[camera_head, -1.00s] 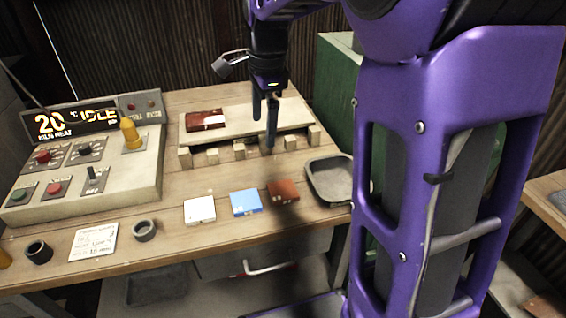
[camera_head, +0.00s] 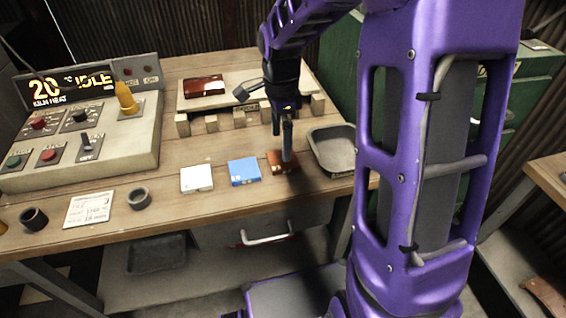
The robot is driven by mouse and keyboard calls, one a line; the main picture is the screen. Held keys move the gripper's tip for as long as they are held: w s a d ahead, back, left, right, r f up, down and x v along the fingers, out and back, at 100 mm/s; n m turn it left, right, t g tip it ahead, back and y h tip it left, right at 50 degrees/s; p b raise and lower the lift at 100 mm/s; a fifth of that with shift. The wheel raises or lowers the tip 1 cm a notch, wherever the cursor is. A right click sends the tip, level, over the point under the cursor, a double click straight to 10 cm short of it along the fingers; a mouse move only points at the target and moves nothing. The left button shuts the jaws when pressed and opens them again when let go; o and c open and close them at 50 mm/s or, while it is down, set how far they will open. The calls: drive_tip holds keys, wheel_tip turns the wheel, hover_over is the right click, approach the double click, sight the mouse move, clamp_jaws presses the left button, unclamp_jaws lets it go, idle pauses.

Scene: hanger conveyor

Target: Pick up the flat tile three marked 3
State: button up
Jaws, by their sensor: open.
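Three flat square tiles lie in a row near the front of the wooden bench: a white tile (camera_head: 197,179), a blue tile (camera_head: 244,172) and a reddish-brown tile (camera_head: 275,165). Small marks show on them, but I cannot read the numbers, so I cannot confirm which is marked 3. My gripper (camera_head: 282,148) is open and points down at the reddish-brown tile. Its fingers hide part of that tile. I cannot tell whether they touch it.
A grey tray (camera_head: 333,165) stands close to the right of the reddish-brown tile. Behind is a pale slatted rack (camera_head: 245,96) with a dark red glossy tile (camera_head: 204,85) on it. A control console (camera_head: 90,140), dark rings and a note card (camera_head: 89,208) are at left.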

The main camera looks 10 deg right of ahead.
sight(278, 167)
drive_tip(key=f, duration=0.3)
drive_tip(key=f+b, duration=0.1)
drive_tip(key=f, duration=0.1)
drive_tip(key=shift+d+f, duration=0.25)
drive_tip(key=shift+f, duration=0.05)
drive_tip(key=shift+c, duration=0.2)
drive_tip(key=c, duration=1.2)
